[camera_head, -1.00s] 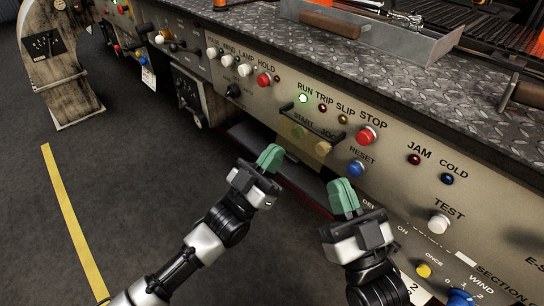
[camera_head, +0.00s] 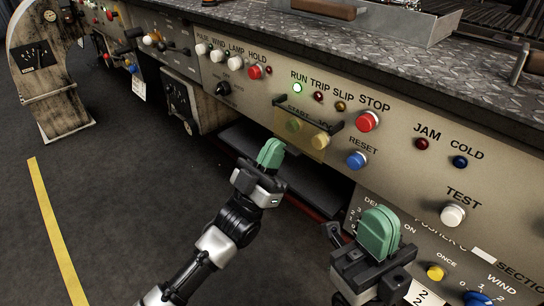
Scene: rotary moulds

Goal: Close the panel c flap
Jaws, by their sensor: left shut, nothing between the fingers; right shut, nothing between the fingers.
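A translucent amber flap (camera_head: 309,146) sits on the beige control panel (camera_head: 395,150), over the green START button (camera_head: 293,126) and a yellow button (camera_head: 319,142). A dark bar (camera_head: 311,116) runs along its upper part. I cannot tell whether it lies flush, and no panel c label is readable. My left gripper (camera_head: 270,153) is shut and empty, below and left of the flap in the picture. My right gripper (camera_head: 379,232) is shut and empty, lower right of the flap, in front of the lower panel. Neither visibly touches the flap.
A red STOP button (camera_head: 368,121) and a blue RESET button (camera_head: 356,160) are right of the flap. A white TEST button (camera_head: 453,215) is further right. A dark recess (camera_head: 325,188) opens under the panel.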

